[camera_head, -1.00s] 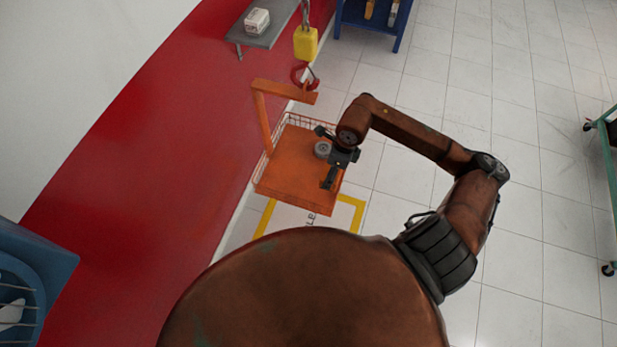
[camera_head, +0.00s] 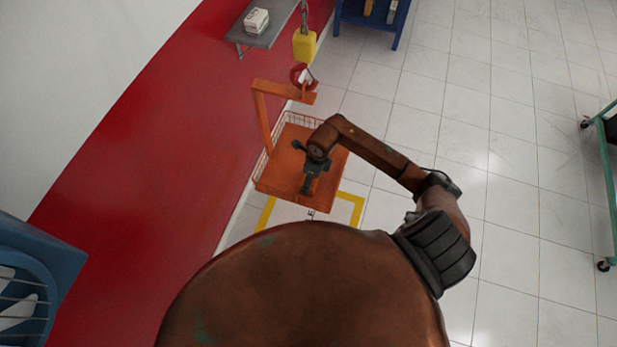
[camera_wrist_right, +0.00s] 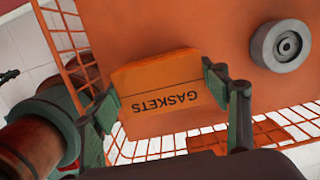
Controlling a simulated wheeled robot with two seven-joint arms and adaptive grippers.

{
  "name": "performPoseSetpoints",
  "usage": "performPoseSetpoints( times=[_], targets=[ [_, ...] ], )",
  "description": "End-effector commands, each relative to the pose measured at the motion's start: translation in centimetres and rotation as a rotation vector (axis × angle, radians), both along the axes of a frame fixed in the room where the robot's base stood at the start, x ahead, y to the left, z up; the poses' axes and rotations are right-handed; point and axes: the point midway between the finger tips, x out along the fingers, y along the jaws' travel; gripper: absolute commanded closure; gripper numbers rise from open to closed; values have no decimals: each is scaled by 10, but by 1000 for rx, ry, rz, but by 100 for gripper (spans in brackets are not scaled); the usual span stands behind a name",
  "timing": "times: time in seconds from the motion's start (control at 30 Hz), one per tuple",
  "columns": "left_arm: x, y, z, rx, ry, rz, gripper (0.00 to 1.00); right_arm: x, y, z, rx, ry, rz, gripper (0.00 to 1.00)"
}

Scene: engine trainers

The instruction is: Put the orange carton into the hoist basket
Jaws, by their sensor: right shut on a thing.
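The orange carton, marked GASKETS (camera_wrist_right: 160,97), is between the two fingers of my right gripper (camera_wrist_right: 164,88) in the right wrist view. The gripper is shut on it. The orange hoist basket (camera_head: 285,160) has a flat floor and wire mesh sides, and its floor (camera_wrist_right: 185,28) fills much of the wrist view behind the carton. In the head view my right gripper (camera_head: 308,187) is over the near part of the basket and hides the carton. I cannot tell whether the carton touches the basket floor. My left gripper is not in view.
A grey round part (camera_wrist_right: 281,46) lies on the basket floor. The basket's orange arm (camera_head: 262,115) rises at its left, with a red hook (camera_head: 302,73) and yellow hoist block (camera_head: 304,45) above.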

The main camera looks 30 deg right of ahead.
Motion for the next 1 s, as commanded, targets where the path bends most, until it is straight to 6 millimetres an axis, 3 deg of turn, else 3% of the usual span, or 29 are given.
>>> performPoseSetpoints(
  times=[0.17,0.2,0.43,0.77,1.0],
  targets=[
    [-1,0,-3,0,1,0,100,0,0,-2,0,-1,0,70],
    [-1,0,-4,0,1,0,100,0,0,-4,0,0,0,31],
    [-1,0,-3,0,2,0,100,0,0,-2,0,0,0,15],
    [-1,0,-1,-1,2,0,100,0,0,-1,0,0,-1,14],
    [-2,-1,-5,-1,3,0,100,-2,-4,29,-3,-4,2,14]
  ],
)
